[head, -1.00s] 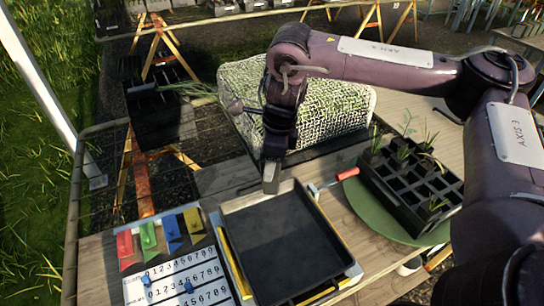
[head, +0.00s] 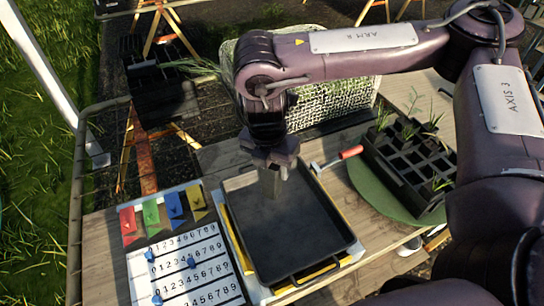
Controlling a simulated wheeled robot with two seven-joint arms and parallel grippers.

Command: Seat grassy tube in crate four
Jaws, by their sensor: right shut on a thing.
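My right gripper (head: 272,163) is over the back part of a dark shallow tray (head: 300,235), pointing down. A black crate with many cells (head: 415,180) stands on a green round mat (head: 368,195) at the right, with grassy plants in several cells. Another black crate (head: 160,85) is at the back left. I cannot read which crate is four. My left gripper is not in view.
Red, green, blue and yellow tags (head: 163,211) stand behind a number board (head: 190,268) with blue pegs at the left. A red-handled tool (head: 348,153) lies between tray and crate. A pale mesh-covered block (head: 335,105) stands behind the arm. The tray's floor is largely clear.

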